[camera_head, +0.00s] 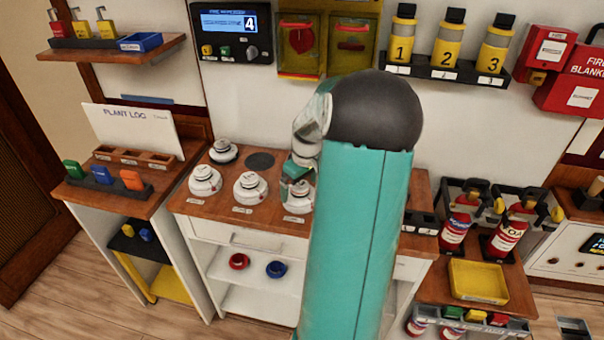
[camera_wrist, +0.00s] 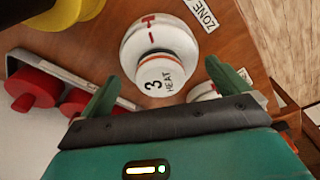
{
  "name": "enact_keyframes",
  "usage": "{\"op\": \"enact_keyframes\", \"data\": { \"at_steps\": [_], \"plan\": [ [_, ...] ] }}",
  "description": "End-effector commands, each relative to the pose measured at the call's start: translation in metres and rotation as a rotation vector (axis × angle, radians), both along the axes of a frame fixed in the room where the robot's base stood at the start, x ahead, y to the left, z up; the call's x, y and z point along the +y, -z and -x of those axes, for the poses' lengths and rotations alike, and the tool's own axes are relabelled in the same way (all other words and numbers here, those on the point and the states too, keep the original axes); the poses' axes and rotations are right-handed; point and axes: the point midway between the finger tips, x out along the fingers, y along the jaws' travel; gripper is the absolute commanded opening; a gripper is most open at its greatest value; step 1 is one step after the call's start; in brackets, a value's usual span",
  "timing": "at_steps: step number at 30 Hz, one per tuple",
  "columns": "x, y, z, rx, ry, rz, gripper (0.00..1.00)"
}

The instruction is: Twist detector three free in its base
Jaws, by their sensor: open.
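Detector three (camera_wrist: 163,72) is a white round head marked "3 HEAT" in the wrist view. It sits in a wider white base (camera_wrist: 133,42) with red marks on its rim. In the head view detector three (camera_head: 297,201) is at the right end of the front row on the wooden bench, partly hidden by my gripper (camera_head: 300,170). My gripper (camera_wrist: 160,74) is open and empty, its green fingers spread to either side of detector three, with visible gaps. I cannot tell how far the fingertips are above it.
Two similar detectors (camera_head: 249,187) (camera_head: 205,180) stand to the left on the bench (camera_head: 180,203). Another white unit (camera_head: 222,151) and a dark round pad (camera_head: 260,161) are behind them. In the wrist view, red cylindrical parts (camera_wrist: 38,88) are at left.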

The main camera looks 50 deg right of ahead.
Motion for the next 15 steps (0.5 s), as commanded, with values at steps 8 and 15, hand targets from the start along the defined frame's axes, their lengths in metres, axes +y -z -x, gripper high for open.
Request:
{"op": "enact_keyframes", "data": {
  "at_steps": [8,15],
  "plan": [
    [0.0001,0.0104,-0.0019,-0.001,0.0,0.0,1.0],
    [0.0001,0.01,-0.0019,-0.001,0.0,0.0,0.8]
  ]
}}
